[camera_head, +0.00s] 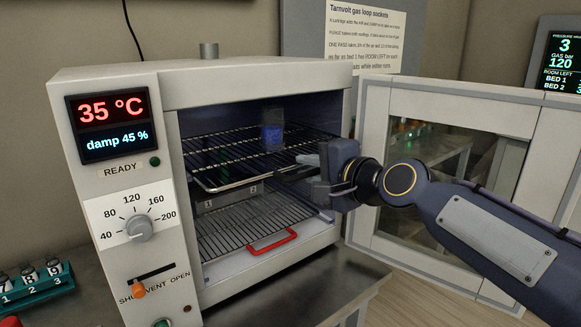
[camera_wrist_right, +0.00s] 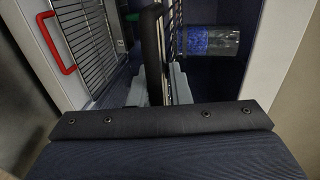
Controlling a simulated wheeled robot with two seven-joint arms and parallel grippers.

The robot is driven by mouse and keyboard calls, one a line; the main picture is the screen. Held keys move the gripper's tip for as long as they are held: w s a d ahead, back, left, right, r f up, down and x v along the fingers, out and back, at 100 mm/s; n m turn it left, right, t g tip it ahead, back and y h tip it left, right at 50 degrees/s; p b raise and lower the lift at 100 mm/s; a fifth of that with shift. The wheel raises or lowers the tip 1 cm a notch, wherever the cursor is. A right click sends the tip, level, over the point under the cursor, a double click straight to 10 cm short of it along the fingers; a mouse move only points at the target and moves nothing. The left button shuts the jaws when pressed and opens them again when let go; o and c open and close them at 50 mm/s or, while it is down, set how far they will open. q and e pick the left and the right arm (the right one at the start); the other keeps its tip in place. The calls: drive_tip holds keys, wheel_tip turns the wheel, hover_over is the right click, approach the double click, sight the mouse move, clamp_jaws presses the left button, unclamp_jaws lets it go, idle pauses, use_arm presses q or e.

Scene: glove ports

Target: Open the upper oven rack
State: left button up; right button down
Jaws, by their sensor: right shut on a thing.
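The oven (camera_head: 120,230) stands open, with two wire racks inside. The upper rack (camera_head: 215,150) carries a clear container with blue contents (camera_head: 273,136), which also shows in the wrist view (camera_wrist_right: 208,42). My right gripper (camera_head: 300,172) reaches in from the right at the upper rack's front edge. In the wrist view its fingers (camera_wrist_right: 158,88) are closed around a dark upright bar (camera_wrist_right: 153,50), apparently the upper rack's handle. The lower rack (camera_head: 235,232) has a red handle (camera_head: 273,241) and lies below. My left gripper is not in view.
The oven door (camera_head: 450,120) is swung wide to the right, behind my right arm. A label strip (camera_head: 228,197) marked 1 and 2 hangs under the upper rack's front. A teal vial holder (camera_head: 40,290) stands at the lower left.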

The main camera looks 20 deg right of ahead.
drive_tip(key=f+b+v, duration=0.1)
drive_tip(key=f+v, duration=0.1)
drive_tip(key=v, duration=0.9)
drive_tip(key=shift+f, duration=0.5)
drive_tip(key=shift+s, duration=0.15)
drive_tip(key=c, duration=1.5)
unclamp_jaws()
drive_tip(key=shift+d, duration=0.1)
drive_tip(key=shift+r, duration=0.1)
drive_tip(key=shift+r, duration=0.1)
drive_tip(key=v, duration=0.7)
drive_tip(key=shift+s, duration=0.35)
drive_tip(key=shift+d, duration=0.1)
